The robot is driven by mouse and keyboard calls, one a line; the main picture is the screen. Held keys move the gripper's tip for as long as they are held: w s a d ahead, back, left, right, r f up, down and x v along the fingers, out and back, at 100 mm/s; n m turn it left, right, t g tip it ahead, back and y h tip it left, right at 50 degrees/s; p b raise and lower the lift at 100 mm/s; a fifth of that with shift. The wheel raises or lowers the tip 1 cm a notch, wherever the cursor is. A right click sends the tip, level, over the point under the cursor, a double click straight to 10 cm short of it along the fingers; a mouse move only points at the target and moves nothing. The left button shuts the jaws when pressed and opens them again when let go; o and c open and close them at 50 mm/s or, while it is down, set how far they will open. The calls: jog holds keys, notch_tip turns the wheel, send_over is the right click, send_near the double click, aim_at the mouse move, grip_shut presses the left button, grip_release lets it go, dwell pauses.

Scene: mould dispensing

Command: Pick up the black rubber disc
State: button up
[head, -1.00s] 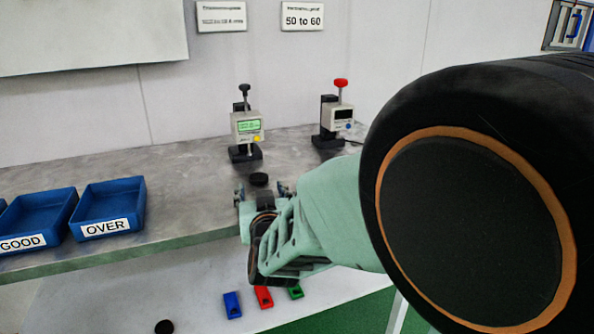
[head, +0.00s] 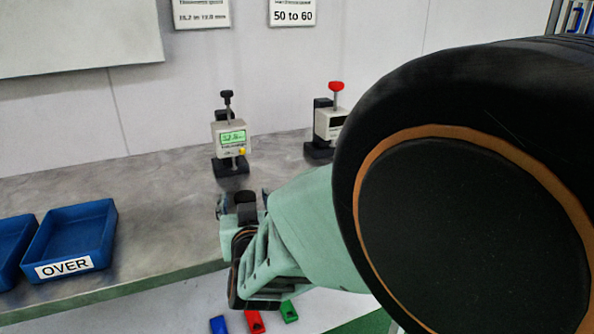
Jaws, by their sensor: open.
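The black rubber disc (head: 244,196) lies on the grey bench in front of the left gauge. My gripper (head: 244,203) reaches toward it from the front, low over the bench. Its two fingers are spread open, one on each side of the disc. Whether either finger touches the disc cannot be told. My gripper's palm and wrist hide the near side of the disc.
A gauge with a green display (head: 231,140) stands just behind the disc. A second gauge with a red knob (head: 327,125) stands to its right, partly hidden by my arm. A blue OVER bin (head: 70,268) is at left. Coloured blocks (head: 255,322) lie below the bench edge.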

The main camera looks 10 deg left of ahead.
jog(key=shift+w, duration=0.1)
jog(key=c, duration=1.1)
